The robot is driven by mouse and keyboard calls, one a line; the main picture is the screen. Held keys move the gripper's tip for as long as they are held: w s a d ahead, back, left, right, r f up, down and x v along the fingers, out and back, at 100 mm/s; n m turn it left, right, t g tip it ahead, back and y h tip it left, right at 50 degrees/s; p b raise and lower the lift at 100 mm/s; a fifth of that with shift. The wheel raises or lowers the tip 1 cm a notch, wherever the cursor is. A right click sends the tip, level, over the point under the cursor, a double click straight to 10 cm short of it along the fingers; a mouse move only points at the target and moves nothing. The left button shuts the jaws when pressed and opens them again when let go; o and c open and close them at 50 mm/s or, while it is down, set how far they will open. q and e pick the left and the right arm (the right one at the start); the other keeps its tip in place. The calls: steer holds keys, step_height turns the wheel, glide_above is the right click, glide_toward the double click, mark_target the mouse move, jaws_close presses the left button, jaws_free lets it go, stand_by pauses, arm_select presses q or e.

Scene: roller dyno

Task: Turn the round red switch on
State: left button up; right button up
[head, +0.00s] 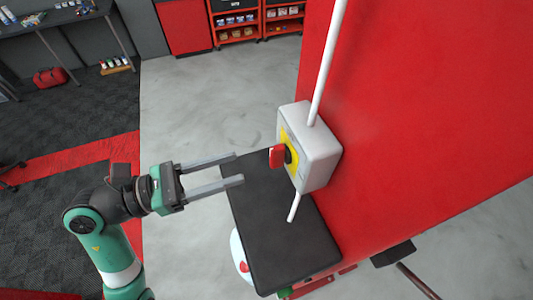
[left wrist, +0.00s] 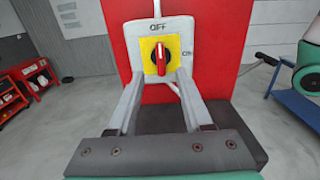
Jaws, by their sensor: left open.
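The round red switch (head: 279,156) has a red handle on a yellow plate, on the front of a light grey box (head: 318,150) fixed to a red panel. In the left wrist view the red handle (left wrist: 161,59) stands upright, in line with the "OFF" label above; an "ON" label is at the right of the box. My left gripper (head: 238,168) is open and empty, a short gap away from the switch, with its fingers pointing at it. In the left wrist view the fingertips (left wrist: 160,76) flank the lower part of the switch. My right gripper is not in view.
White conduits (head: 326,65) run above and below the box. A black flat surface (head: 275,225) lies under the gripper and switch. The red panel (head: 420,110) fills the right side. Red shelves (head: 240,28) stand far back, with open grey floor before them.

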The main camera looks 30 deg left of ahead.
mark_target(270, 157)
arm_select(q)
steer(key=p+x, duration=0.1)
steer(key=x, duration=0.6)
steer(key=shift+d+r, duration=0.1)
steer(key=shift+w+d, duration=0.4)
steer(key=shift+w, duration=0.05)
jaws_close()
